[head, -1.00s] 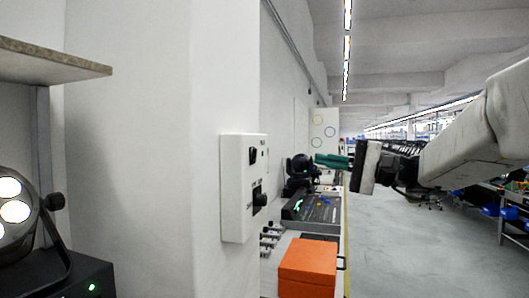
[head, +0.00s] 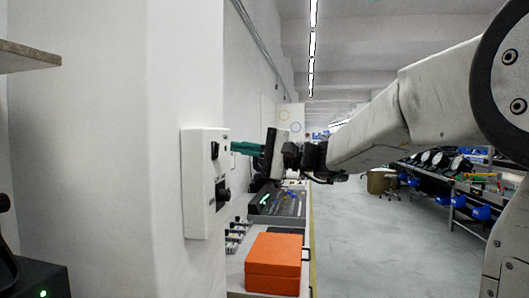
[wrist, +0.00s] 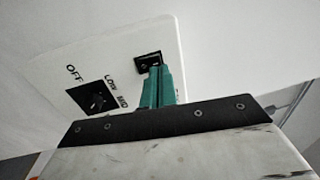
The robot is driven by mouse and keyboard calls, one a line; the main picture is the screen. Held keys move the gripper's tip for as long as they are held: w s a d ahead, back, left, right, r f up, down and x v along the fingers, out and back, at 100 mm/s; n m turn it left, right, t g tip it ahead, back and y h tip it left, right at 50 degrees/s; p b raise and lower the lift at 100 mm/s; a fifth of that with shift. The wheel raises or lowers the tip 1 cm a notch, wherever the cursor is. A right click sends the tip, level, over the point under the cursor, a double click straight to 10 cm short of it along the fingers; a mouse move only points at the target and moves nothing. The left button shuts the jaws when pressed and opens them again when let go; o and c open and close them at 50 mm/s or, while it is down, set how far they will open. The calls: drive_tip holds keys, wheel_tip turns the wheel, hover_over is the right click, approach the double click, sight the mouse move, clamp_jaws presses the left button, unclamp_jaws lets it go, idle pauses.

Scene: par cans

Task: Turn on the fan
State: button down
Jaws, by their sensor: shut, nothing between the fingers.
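A white control box (head: 200,190) is mounted on the wall corner in the head view. It carries a black rocker switch (head: 214,150) high up and a black rotary knob (head: 222,194) lower down. In the wrist view the knob (wrist: 93,97) has the words OFF, LOW and MID around it. My gripper (head: 234,147) has green fingers, shut and empty, pointing at the box at rocker height. In the wrist view the fingertips (wrist: 158,70) overlap the lower edge of the rocker (wrist: 149,59); I cannot tell whether they touch it. No fan is clearly visible.
Below the box, a bench holds an orange case (head: 273,263) and a dark console (head: 278,203). A shelf edge (head: 28,57) juts in at upper left, above a black unit (head: 38,280).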

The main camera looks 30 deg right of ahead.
sight(218, 144)
drive_tip(key=shift+x, duration=1.6)
drive_tip(key=shift+w+a+r, duration=0.1)
drive_tip(key=shift+r, duration=0.1)
drive_tip(key=s+d+r, duration=0.1)
drive_tip(key=s+d, duration=0.7)
drive_tip(key=d, duration=0.3)
drive_tip(key=shift+r, duration=0.4)
drive_tip(key=shift+d, duration=0.1)
